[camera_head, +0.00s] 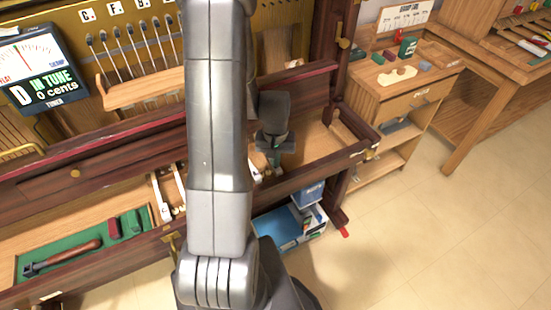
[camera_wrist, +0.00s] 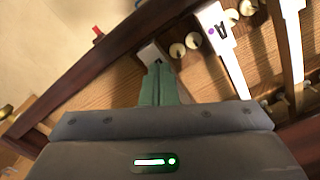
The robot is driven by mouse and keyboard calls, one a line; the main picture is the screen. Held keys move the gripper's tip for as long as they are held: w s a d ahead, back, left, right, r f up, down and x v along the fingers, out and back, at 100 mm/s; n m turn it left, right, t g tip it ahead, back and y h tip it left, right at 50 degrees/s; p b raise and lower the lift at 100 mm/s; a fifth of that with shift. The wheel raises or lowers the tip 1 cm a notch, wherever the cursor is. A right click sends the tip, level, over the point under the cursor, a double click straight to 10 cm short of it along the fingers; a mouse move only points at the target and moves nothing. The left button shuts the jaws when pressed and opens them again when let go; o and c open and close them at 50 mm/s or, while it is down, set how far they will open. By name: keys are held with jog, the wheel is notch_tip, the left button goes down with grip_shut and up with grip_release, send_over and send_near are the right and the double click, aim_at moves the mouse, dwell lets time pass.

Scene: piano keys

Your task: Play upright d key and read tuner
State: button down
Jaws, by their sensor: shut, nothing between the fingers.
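My gripper (camera_head: 275,163) is shut and empty, pointing down over the key bed right of my arm. In the wrist view the green fingertips (camera_wrist: 158,66) overlap a short white key end (camera_wrist: 151,52) with a mark partly hidden by them. I cannot tell whether they touch or press it. A white key marked A (camera_wrist: 217,30) lies to the right of it. Two white keys (camera_head: 168,196) show left of my arm; my arm hides part of the keyboard.
A green-lined tray (camera_head: 62,246) holds a wooden-handled tool (camera_head: 65,257) at the lower left. The dark wooden front rail (camera_head: 315,170) borders the key bed. A blue box (camera_head: 282,226) sits below it. A wooden cabinet (camera_head: 405,90) stands to the right; the floor there is clear.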

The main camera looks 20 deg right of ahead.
notch_tip(320, 180, up, 10)
jog(key=p, duration=0.6)
jog(key=shift+f, duration=0.1)
dwell(2.3)
